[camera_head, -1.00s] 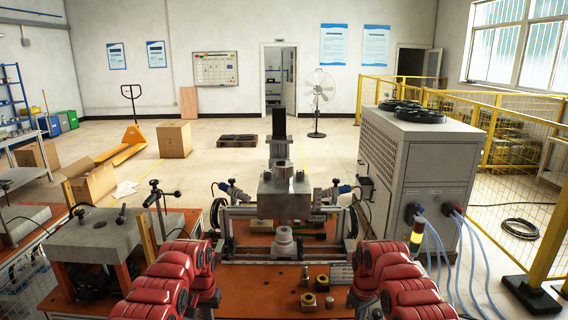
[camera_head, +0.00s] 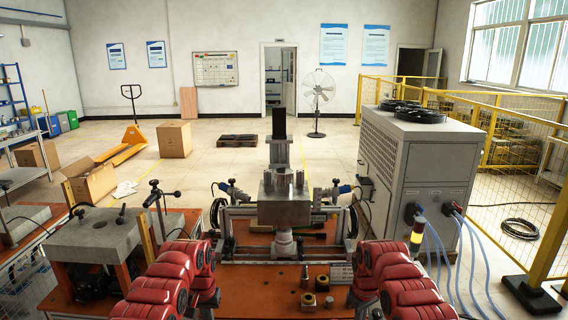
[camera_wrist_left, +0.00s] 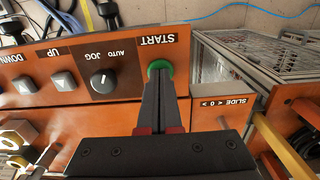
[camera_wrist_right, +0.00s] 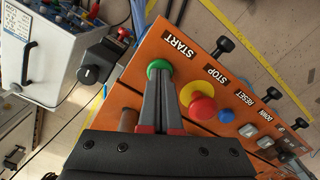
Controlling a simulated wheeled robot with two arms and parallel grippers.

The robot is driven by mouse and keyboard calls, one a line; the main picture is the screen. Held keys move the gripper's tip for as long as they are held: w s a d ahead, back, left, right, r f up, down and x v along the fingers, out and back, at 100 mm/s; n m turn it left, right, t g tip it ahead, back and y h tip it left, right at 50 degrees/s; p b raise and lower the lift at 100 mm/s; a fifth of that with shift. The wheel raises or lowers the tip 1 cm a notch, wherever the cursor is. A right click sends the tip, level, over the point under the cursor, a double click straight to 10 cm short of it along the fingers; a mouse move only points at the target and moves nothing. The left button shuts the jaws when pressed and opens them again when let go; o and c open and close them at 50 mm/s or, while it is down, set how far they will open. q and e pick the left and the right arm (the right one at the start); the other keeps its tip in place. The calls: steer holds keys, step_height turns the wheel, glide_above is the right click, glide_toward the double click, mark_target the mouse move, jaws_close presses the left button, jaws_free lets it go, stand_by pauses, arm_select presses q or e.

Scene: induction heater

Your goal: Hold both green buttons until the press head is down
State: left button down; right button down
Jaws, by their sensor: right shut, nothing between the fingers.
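In the head view the grippers are out of sight below my red arms.
Beside the right START button are a red emergency stop (camera_wrist_right: 203,107) and a blue button (camera_wrist_right: 226,116). The left panel has an AUTO/JOG knob (camera_wrist_left: 102,82). A grey chiller cabinet (camera_head: 430,165) stands right; a stack light (camera_head: 417,237) stands before it.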

arm_select(q)
steer(key=shift+f, duration=0.1)
arm_select(e)
steer(key=shift+r, duration=1.45)
arm_select(q)
steer(key=shift+r, duration=1.5)
